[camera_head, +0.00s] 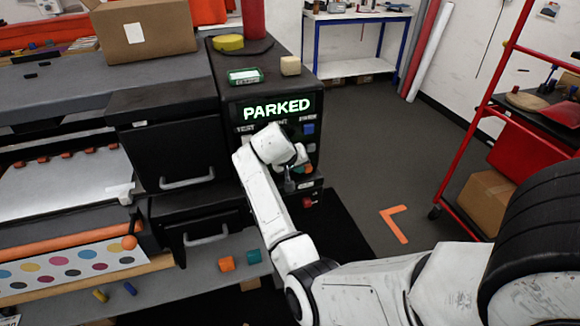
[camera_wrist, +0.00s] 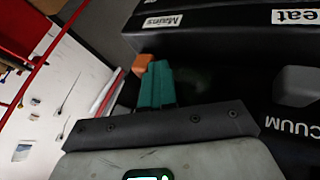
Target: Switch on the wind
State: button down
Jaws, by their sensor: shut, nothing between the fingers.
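The black control cabinet (camera_head: 228,92) has a lit green "PARKED" display. Below it is a row of small labels, partly covered by my arm; I cannot find a readable "wind" label. A blue button (camera_head: 308,128) and a grey button (camera_head: 311,147) show on its right side. My gripper (camera_head: 290,186) is low in front of this panel. In the wrist view its teal fingers (camera_wrist: 157,84) are shut and empty. A small orange piece (camera_wrist: 142,63) shows beside the fingertips; contact cannot be told. Labels "Mains" (camera_wrist: 163,21), "eat" and "CUUM" (camera_wrist: 302,130) are near.
A red button (camera_head: 308,202) sits low on the panel. Black drawers (camera_head: 160,145) stand to the left. A red shelf rack (camera_head: 470,110) is at the right. Open floor with an orange corner mark (camera_head: 395,224) lies between. A yellow item and a cream block (camera_head: 290,65) sit atop the cabinet.

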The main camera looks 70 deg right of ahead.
jog(key=shift+r, duration=0.1)
jog(key=v, duration=1)
jog(key=shift+a+r+b, duration=0.25)
jog(key=shift+b, duration=0.15)
jog(key=shift+w, duration=0.1)
jog(key=s+a+f+n+t+y, duration=0.1)
jog(key=s+a+f+n, duration=0.2)
jog(key=a+f, duration=0.45)
jog(key=s+a+f+n+t+y, duration=0.1)
jog(key=s+a+f+n+y, duration=0.15)
jog(key=a+f, duration=0.45)
jog(key=s+a+f+n+y, duration=0.1)
jog(key=s+a+f+n, duration=0.1)
jog(key=s+a, duration=0.3)
jog(key=s+a+f+n+y, duration=0.2)
jog(key=s+a, duration=0.3)
jog(key=a, duration=0.6)
jog(key=shift+s+a+n, duration=0.25)
jog(key=shift+a+n, duration=0.15)
jog(key=shift+n, duration=0.25)
